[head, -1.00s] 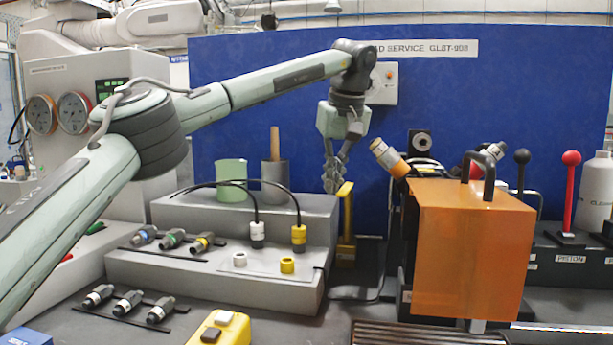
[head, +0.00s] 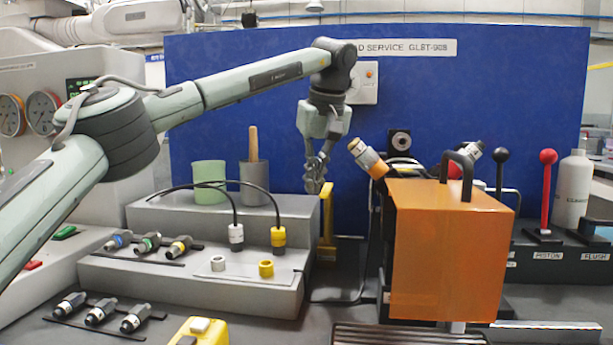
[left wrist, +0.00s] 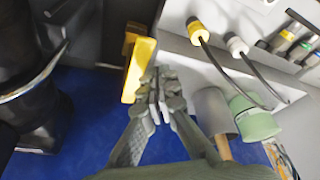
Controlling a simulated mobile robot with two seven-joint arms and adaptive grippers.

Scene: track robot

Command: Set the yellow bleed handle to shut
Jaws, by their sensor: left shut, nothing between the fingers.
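The yellow bleed handle (head: 326,220) stands upright at the right end of the grey stepped block. It also shows in the left wrist view as a yellow bar (left wrist: 138,72). My left gripper (head: 315,187) points down just left of the handle's top. Its fingers are together and empty. In the left wrist view the closed fingertips (left wrist: 156,98) lie close beside the bar; I cannot tell whether they touch it. My right gripper is not in view.
An orange box-shaped cover (head: 450,255) with a black handle stands right of the bleed handle. The grey stepped block (head: 190,275) carries cable plugs, a green cup (head: 209,182) and a grey cup. A blue panel (head: 240,90) stands behind. Levers with black and red knobs (head: 548,157) stand farther right.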

